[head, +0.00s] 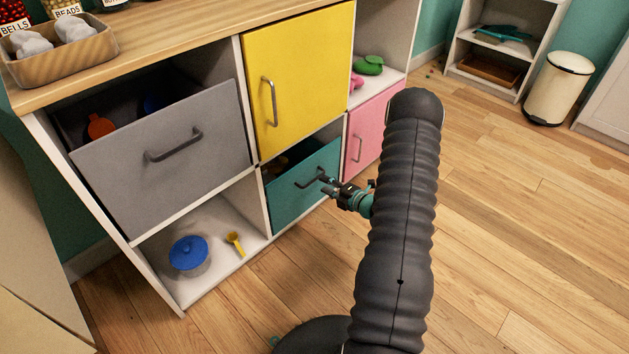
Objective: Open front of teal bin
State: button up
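The teal bin (290,207) sits in the lower middle compartment of the white cabinet. Its front leans outward at the top, leaving a dark gap above it where some contents show faintly. Its dark handle (308,179) is on the upper part of the front. My gripper (325,183) is at the right end of this handle, with its fingertips at or very near it. The fingers are small here, and I cannot tell whether they are closed on the handle. My arm hides nothing of the bin's left side.
A grey bin (205,185) tilts open at upper left. A yellow door (297,100) above and a pink bin front (380,135) at right look shut. A blue-lidded pot (188,253) and yellow spoon (235,243) sit in the lower left compartment. Wooden floor (500,215) at right is clear.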

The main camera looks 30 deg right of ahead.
aim_at(315, 178)
jog(key=x, duration=0.6)
grip_shut()
